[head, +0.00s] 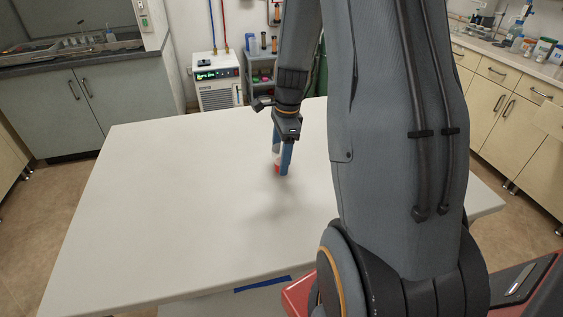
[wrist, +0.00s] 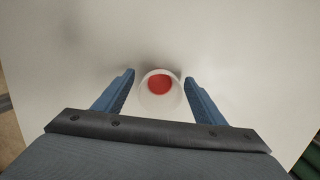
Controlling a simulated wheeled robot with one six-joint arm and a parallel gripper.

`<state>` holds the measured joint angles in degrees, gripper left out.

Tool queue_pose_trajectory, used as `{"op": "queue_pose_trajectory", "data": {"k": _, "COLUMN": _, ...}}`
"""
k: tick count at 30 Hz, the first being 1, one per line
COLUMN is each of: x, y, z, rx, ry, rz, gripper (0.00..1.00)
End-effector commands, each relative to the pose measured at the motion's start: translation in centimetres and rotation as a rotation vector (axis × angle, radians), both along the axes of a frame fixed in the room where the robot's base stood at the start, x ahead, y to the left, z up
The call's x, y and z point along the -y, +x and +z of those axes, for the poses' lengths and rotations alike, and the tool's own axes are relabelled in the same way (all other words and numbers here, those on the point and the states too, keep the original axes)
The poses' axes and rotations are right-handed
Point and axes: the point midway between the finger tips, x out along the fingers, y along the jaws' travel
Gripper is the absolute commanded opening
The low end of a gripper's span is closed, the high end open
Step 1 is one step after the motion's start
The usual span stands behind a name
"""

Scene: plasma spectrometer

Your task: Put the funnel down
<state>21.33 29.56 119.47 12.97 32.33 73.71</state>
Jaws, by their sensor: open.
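The funnel (wrist: 150,101) is a round, whitish piece with a red inside, seen from above in the wrist view. It is between the two blue fingers of my gripper (wrist: 158,95), with a gap showing on each side. In the head view, my gripper (head: 281,170) points down at the white table. Part of the funnel shows as a red patch (head: 277,168) beside the fingers, low at the table surface. The fingers and arm hide most of it there. My gripper is open around the funnel.
The white table (head: 170,210) is bare to the left and front. A blue strip (head: 263,284) marks its front edge. A white chiller unit (head: 217,80) and a small shelf stand behind it. Counters line both sides.

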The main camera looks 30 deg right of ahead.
Motion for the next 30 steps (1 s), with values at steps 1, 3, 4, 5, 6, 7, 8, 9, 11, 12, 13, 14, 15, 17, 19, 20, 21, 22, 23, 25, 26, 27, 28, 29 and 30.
{"op": "queue_pose_trajectory", "data": {"k": 1, "x": -0.1, "y": 0.0, "z": -0.5, "rx": -0.002, "ry": 0.001, "rz": 0.000, "gripper": 0.64}}
{"op": "queue_pose_trajectory", "data": {"k": 3, "x": -0.2, "y": 0.0, "z": -1.1, "rx": -0.001, "ry": 0.000, "rz": 0.001, "gripper": 0.64}}
{"op": "queue_pose_trajectory", "data": {"k": 4, "x": -0.2, "y": 0.0, "z": -1.3, "rx": 0.000, "ry": 0.000, "rz": 0.001, "gripper": 0.64}}
{"op": "queue_pose_trajectory", "data": {"k": 5, "x": -0.2, "y": 0.1, "z": -1.4, "rx": 0.001, "ry": 0.000, "rz": 0.001, "gripper": 0.64}}
{"op": "queue_pose_trajectory", "data": {"k": 6, "x": -0.2, "y": 0.1, "z": -1.5, "rx": 0.001, "ry": 0.000, "rz": 0.001, "gripper": 0.64}}
{"op": "queue_pose_trajectory", "data": {"k": 7, "x": -0.2, "y": 0.1, "z": -1.6, "rx": 0.001, "ry": 0.000, "rz": 0.001, "gripper": 0.64}}
{"op": "queue_pose_trajectory", "data": {"k": 8, "x": -0.2, "y": 0.1, "z": -1.6, "rx": 0.001, "ry": 0.000, "rz": 0.001, "gripper": 0.64}}
{"op": "queue_pose_trajectory", "data": {"k": 9, "x": -0.2, "y": 0.1, "z": -1.6, "rx": 0.001, "ry": 0.000, "rz": 0.001, "gripper": 0.64}}
{"op": "queue_pose_trajectory", "data": {"k": 11, "x": -0.2, "y": 0.1, "z": -1.6, "rx": 0.001, "ry": 0.000, "rz": 0.001, "gripper": 0.64}}
{"op": "queue_pose_trajectory", "data": {"k": 12, "x": -0.2, "y": 0.1, "z": -1.6, "rx": 0.001, "ry": 0.000, "rz": 0.001, "gripper": 0.64}}
{"op": "queue_pose_trajectory", "data": {"k": 13, "x": -0.2, "y": 0.1, "z": -1.6, "rx": 0.001, "ry": 0.000, "rz": 0.001, "gripper": 0.64}}
{"op": "queue_pose_trajectory", "data": {"k": 14, "x": -0.2, "y": 0.1, "z": -1.6, "rx": 0.001, "ry": 0.000, "rz": 0.001, "gripper": 0.59}}
{"op": "queue_pose_trajectory", "data": {"k": 15, "x": -0.2, "y": 0.1, "z": -1.6, "rx": 0.001, "ry": 0.000, "rz": 0.001, "gripper": 0.52}}
{"op": "queue_pose_trajectory", "data": {"k": 17, "x": -0.2, "y": 0.1, "z": -1.6, "rx": 0.001, "ry": 0.000, "rz": 0.001, "gripper": 0.42}}
{"op": "queue_pose_trajectory", "data": {"k": 19, "x": -0.2, "y": 0.1, "z": -1.6, "rx": 0.001, "ry": 0.000, "rz": 0.001, "gripper": 0.30}}
{"op": "queue_pose_trajectory", "data": {"k": 20, "x": -0.2, "y": 0.1, "z": -1.6, "rx": 0.001, "ry": 0.000, "rz": 0.001, "gripper": 0.25}}
{"op": "queue_pose_trajectory", "data": {"k": 21, "x": -0.2, "y": 0.1, "z": -1.6, "rx": 0.001, "ry": 0.000, "rz": 0.001, "gripper": 0.20}}
{"op": "queue_pose_trajectory", "data": {"k": 22, "x": -0.2, "y": 0.1, "z": -1.6, "rx": 0.001, "ry": 0.000, "rz": 0.001, "gripper": 0.20}}
{"op": "queue_pose_trajectory", "data": {"k": 23, "x": -0.2, "y": 0.1, "z": -1.6, "rx": 0.001, "ry": 0.000, "rz": 0.001, "gripper": 0.16}}
{"op": "queue_pose_trajectory", "data": {"k": 25, "x": -0.2, "y": 0.1, "z": -1.6, "rx": 0.001, "ry": 0.000, "rz": 0.001, "gripper": 0.16}}
{"op": "queue_pose_trajectory", "data": {"k": 26, "x": -0.2, "y": 0.1, "z": -1.6, "rx": 0.001, "ry": 0.000, "rz": 0.001, "gripper": 0.16}}
{"op": "queue_pose_trajectory", "data": {"k": 27, "x": -0.2, "y": 0.1, "z": -1.6, "rx": 0.001, "ry": 0.000, "rz": 0.001, "gripper": 0.16}}
{"op": "queue_pose_trajectory", "data": {"k": 28, "x": -0.2, "y": 0.1, "z": -1.5, "rx": 0.002, "ry": -0.001, "rz": 0.001, "gripper": 0.16}}
{"op": "queue_pose_trajectory", "data": {"k": 29, "x": -0.2, "y": 0.1, "z": -1.5, "rx": 0.002, "ry": -0.001, "rz": 0.001, "gripper": 0.16}}
{"op": "queue_pose_trajectory", "data": {"k": 30, "x": -0.2, "y": 0.1, "z": -1.4, "rx": 0.002, "ry": -0.001, "rz": 0.001, "gripper": 0.16}}
